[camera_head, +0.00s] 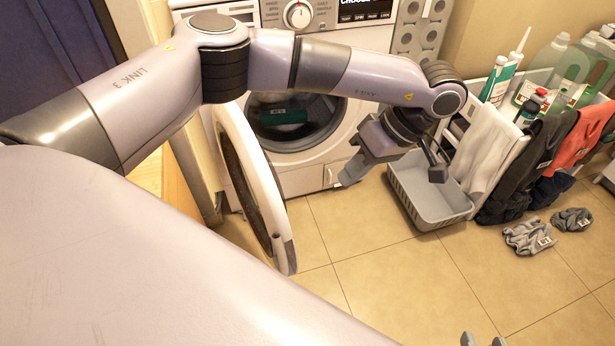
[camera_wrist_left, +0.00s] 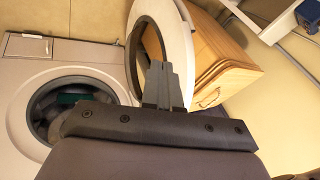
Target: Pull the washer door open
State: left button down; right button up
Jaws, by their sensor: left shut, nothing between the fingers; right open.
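The white washer (camera_head: 335,178) stands at the back, and its round drum opening is uncovered, with dark and green contents inside. The washer door (camera_head: 277,205) is swung wide open to the left, seen nearly edge-on. The door also shows in the left wrist view (camera_wrist_left: 180,38), beside the drum opening (camera_wrist_left: 40,112). My left gripper (camera_head: 350,174) is shut and empty in front of the washer, to the right of the door with a gap between. In the left wrist view its closed fingers (camera_wrist_left: 163,84) overlap the door's edge. My right gripper (camera_head: 483,341) is open at the bottom edge, mostly out of view.
A grey basket (camera_head: 440,226) sits on the floor right of my left gripper. A rack with hanging clothes (camera_head: 530,165) and bottles (camera_head: 550,60) stands at the right. Grey socks (camera_head: 528,237) lie on the tiles. A wooden cabinet (camera_wrist_left: 222,68) stands behind the door.

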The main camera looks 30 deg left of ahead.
aim_at(256, 186)
pick_arm(q)
jog(key=w+a+r+y, duration=0.1)
jog(key=w+a+r, duration=0.1)
jog(key=a, duration=0.1)
jog(key=s+a+f+b, duration=0.3)
jog(key=s+a+f, duration=0.3)
jog(key=a+f, duration=0.1)
jog(key=shift+a+f+b, duration=0.15)
jog(key=shift+a+b, duration=0.2)
jog(key=shift+a, duration=0.05)
pick_arm(e)
jog(key=a, duration=0.1)
jog(key=a+y, duration=0.1)
jog(key=w+a+f, duration=0.1)
jog(key=shift+m+y, duration=0.3)
